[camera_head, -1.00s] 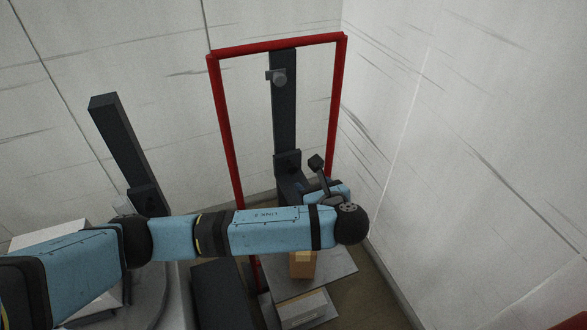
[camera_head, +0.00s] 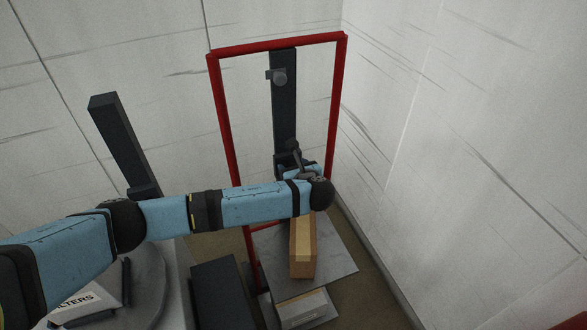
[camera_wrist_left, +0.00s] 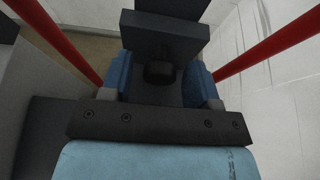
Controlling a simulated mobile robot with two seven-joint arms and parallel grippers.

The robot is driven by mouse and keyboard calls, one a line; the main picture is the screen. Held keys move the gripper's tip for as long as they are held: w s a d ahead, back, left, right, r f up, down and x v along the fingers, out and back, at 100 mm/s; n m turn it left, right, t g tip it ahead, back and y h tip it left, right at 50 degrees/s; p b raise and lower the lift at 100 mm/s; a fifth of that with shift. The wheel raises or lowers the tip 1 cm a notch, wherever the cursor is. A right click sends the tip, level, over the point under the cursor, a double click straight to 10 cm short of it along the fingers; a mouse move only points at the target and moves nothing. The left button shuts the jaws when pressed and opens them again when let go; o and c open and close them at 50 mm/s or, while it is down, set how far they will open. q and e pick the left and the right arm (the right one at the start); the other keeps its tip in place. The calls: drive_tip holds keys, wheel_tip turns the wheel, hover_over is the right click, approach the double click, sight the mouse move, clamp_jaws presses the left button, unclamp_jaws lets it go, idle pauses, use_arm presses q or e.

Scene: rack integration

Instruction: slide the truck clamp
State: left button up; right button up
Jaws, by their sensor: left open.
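A dark upright post (camera_head: 285,105) stands inside a red frame (camera_head: 222,120), with a round grey knob (camera_head: 279,77) high on it. My left gripper (camera_head: 297,160) is low in front of this post, and the arm partly hides what is there. In the left wrist view a dark block, which looks like the truck clamp (camera_wrist_left: 165,35), is straight ahead with a round dark knob (camera_wrist_left: 160,73) below it. My left gripper's open blue fingers (camera_wrist_left: 160,85) stand on either side of that knob. I cannot tell if they touch it. My right gripper is not in view.
A brown box (camera_head: 303,255) is on a grey plate (camera_head: 338,258) below my left forearm. A second dark post (camera_head: 120,140) stands at the left. A white box marked "FILTERS" (camera_head: 85,300) is at the lower left. White walls close off the back and right.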

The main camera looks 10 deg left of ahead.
use_arm(q)
clamp_jaws()
wheel_tip(320, 180, down, 9)
drive_tip(key=shift+r+b, duration=0.1)
drive_tip(key=shift+b, duration=0.95)
drive_tip(key=shift+f, duration=0.4)
unclamp_jaws()
